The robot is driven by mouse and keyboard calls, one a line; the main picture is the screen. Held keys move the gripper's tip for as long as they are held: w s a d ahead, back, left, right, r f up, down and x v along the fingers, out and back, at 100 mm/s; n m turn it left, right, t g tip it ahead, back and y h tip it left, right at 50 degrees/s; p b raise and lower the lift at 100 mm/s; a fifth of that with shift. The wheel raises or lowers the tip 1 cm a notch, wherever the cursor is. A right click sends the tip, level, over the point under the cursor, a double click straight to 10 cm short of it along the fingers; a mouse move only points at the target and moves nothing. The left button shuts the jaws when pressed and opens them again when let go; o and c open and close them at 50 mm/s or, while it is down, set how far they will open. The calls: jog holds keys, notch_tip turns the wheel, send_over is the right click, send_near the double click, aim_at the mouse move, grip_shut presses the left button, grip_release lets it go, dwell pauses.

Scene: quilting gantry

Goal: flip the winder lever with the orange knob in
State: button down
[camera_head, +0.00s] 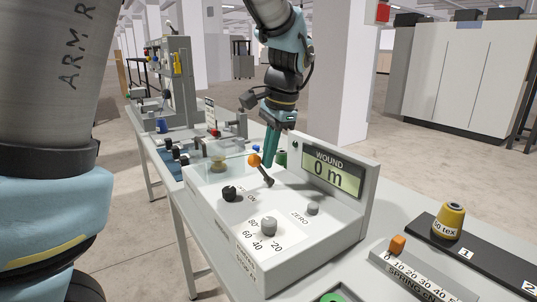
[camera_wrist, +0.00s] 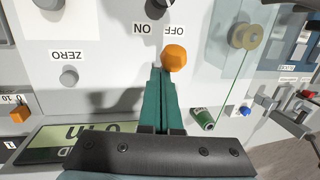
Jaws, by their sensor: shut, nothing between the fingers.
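The winder lever (camera_head: 266,176) stands tilted on top of the white winder box (camera_head: 222,235), its orange knob (camera_head: 254,160) at the upper end. My gripper (camera_head: 270,160) reaches down from above with its green fingers shut and empty, just beside the knob. In the wrist view the knob (camera_wrist: 173,58) lies just beyond my fingertips (camera_wrist: 160,70), slightly to the right. Whether they touch is not clear. The lever's shaft is hidden in the wrist view.
The box carries a black knob (camera_head: 229,193), a grey dial (camera_head: 268,226), a ZERO button (camera_head: 313,208) and a raised display (camera_head: 332,178) reading 0 m. A green spool (camera_wrist: 203,119) lies close to my fingers. A yellow cone (camera_head: 449,220) stands at right.

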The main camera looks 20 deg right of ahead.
jog(key=shift+a+f+h+b, duration=0.3)
jog(key=shift+a+f+b, duration=0.05)
jog(key=shift+a+b, duration=0.3)
